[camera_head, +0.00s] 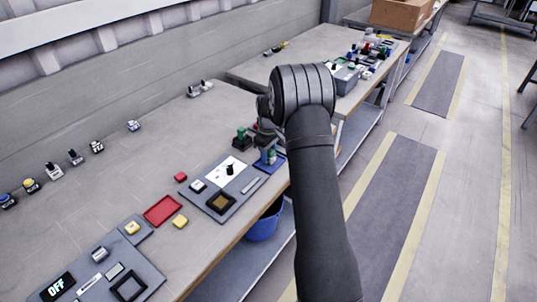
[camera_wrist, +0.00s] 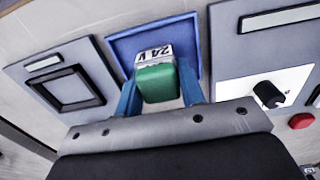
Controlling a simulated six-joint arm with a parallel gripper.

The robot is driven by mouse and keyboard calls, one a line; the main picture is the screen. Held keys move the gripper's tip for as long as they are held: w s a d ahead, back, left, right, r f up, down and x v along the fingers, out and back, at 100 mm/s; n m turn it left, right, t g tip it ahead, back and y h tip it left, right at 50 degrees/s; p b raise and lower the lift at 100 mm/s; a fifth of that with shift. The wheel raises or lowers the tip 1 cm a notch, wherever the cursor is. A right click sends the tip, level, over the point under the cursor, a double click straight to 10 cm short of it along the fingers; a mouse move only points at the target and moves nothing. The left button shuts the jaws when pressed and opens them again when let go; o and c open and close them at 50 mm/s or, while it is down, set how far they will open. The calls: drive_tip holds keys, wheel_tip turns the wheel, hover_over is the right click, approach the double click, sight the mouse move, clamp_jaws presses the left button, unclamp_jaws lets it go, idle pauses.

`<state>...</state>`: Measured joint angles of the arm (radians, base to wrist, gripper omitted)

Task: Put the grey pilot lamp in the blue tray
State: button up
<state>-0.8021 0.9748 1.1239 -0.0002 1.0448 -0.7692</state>
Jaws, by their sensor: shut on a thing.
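My gripper (camera_wrist: 160,92) is shut on a green-capped piece (camera_wrist: 156,84) with a white label reading 24 V. Its two blue fingers stand on either side of the piece. No grey cap shows on it; its lower part is hidden. The blue tray (camera_wrist: 191,30) lies directly behind and beneath the piece in the wrist view; whether the piece touches its floor I cannot tell. In the head view the blue tray (camera_head: 278,162) shows at the table's front edge, partly covered by my gripper.
A panel with a dark square frame (camera_wrist: 68,88) and one with a black knob (camera_wrist: 268,93) flank the tray. A green-topped piece (camera_head: 242,134) stands close by. A red tray (camera_head: 162,210) and yellow block (camera_head: 180,221) lie nearer. A blue bucket (camera_head: 264,225) is below the edge.

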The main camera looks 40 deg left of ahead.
drive_tip(key=shift+f, duration=0.2)
drive_tip(key=o, duration=1)
wheel_tip(320, 180, up, 12)
drive_tip(key=shift+r, duration=0.15)
wheel_tip(320, 180, down, 12)
drive_tip(key=shift+f, duration=0.1)
drive_tip(key=shift+r, duration=2)
